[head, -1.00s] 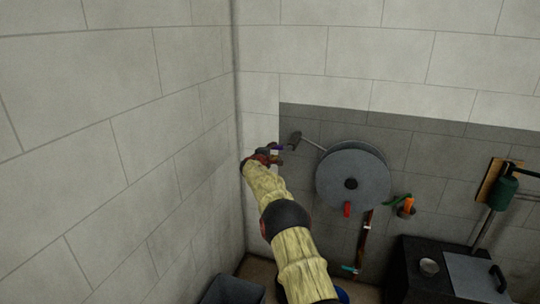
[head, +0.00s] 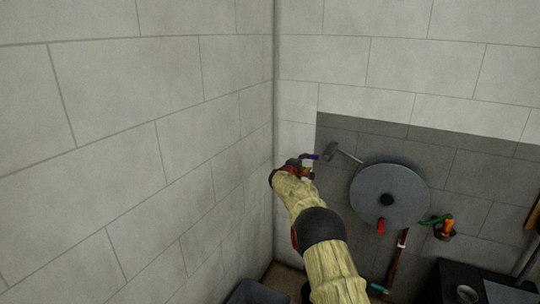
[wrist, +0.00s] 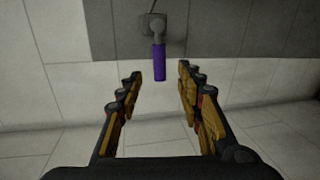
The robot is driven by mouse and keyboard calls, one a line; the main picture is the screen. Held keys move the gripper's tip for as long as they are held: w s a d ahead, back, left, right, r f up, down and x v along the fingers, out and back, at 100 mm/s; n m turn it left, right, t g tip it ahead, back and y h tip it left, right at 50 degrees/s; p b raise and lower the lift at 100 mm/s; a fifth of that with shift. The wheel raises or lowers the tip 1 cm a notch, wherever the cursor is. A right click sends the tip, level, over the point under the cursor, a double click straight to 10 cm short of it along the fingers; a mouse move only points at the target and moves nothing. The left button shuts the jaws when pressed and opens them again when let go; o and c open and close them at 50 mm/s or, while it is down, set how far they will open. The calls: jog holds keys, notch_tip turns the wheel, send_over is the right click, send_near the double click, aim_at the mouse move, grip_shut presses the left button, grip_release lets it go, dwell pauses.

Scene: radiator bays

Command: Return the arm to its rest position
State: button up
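My arm reaches up from the bottom of the head view toward the wall corner. My gripper (wrist: 160,80) is open in the wrist view, with its two fingers well apart and nothing between them. In the head view my gripper (head: 307,168) is small and partly hidden by my own wrist. A purple handle (wrist: 159,60) hangs from a grey wall fitting (wrist: 152,24), beyond my fingertips in the wrist view. The purple handle also shows in the head view (head: 311,157), right by my gripper; I cannot tell whether they touch.
A large grey disc (head: 388,190) with a red handle (head: 380,226) is on the wall to the right. An orange and green valve (head: 446,229) sits beside it. A dark bin (head: 256,293) is at the bottom. A plain block wall (head: 150,150) closes the left side.

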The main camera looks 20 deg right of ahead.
jog(key=s+f+m+g+y, duration=0.15)
jog(key=s+f+g, duration=0.25)
jog(key=s+f, duration=0.5)
jog(key=s+a+f+m+g+y, duration=0.1)
jog(key=s+a+f+m+g, duration=0.1)
jog(key=s+a+f, duration=0.3)
jog(key=s+a+r+m+g+y+p, duration=0.1)
jog(key=s+a+r+m+y, duration=0.2)
jog(key=s+a, duration=0.9)
jog(key=s+a+r+m+y, duration=0.1)
jog(key=s+a+r+y, duration=0.35)
jog(key=s, duration=1.25)
jog(key=s+a+r+m+g+y+p, duration=0.15)
jog(key=s+a+r, duration=0.35)
jog(key=s+a, duration=0.85)
jog(key=s+a+r+t, duration=0.3)
jog(key=s+r+t, duration=0.1)
jog(key=s+r, duration=0.2)
jog(key=shift+s+a+y+p, duration=0.25)
jog(key=shift+s+y+p, duration=0.05)
jog(key=shift+y, duration=0.05)
